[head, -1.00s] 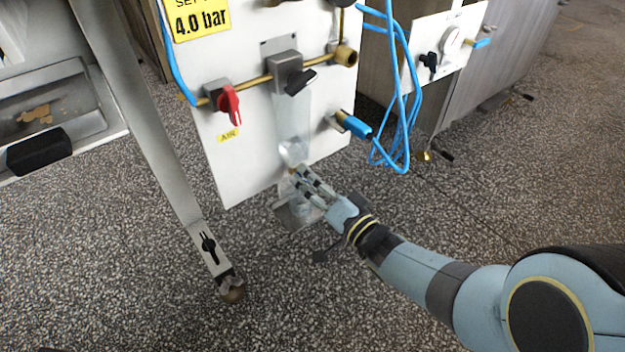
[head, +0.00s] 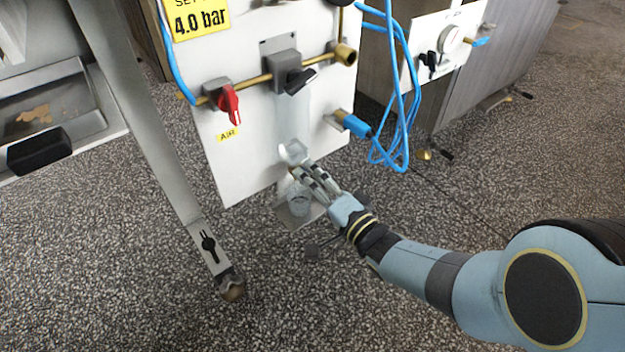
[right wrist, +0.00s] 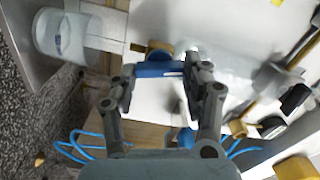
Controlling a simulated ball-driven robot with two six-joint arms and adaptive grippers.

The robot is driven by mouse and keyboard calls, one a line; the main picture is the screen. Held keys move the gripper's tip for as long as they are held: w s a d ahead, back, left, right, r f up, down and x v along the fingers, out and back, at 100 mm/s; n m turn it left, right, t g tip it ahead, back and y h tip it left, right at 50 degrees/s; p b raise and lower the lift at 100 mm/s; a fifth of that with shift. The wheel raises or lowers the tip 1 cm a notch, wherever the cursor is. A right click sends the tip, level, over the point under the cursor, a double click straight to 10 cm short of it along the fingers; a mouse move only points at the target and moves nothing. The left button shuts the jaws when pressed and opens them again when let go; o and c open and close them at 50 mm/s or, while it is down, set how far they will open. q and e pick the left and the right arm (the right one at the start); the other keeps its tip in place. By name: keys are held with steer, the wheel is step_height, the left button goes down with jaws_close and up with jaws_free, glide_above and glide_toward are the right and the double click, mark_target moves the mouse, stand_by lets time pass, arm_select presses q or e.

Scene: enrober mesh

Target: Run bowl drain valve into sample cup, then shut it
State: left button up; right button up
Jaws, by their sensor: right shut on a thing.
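The clear filter bowl (head: 293,115) hangs on the white panel. In the right wrist view, a brass fitting (right wrist: 158,52) shows just past a blue bar (right wrist: 160,70), which looks like the drain valve's handle. My right gripper (head: 304,173) is at the bowl's lower end. In the right wrist view, its fingers (right wrist: 162,82) are shut on the blue bar. The clear sample cup (head: 298,203) stands upright below the bowl and also shows in the right wrist view (right wrist: 65,38). I cannot tell whether liquid is flowing. My left gripper is not in view.
Blue hoses (head: 402,120) loop at the right of the panel. A metal leg (head: 160,150) stands at left. The speckled floor is clear in front.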

steer(key=shift+f, duration=0.1)
steer(key=o, duration=1.2)
steer(key=shift+c, duration=0.2)
steer(key=shift+s+d, duration=0.1)
steer(key=v, duration=1.2)
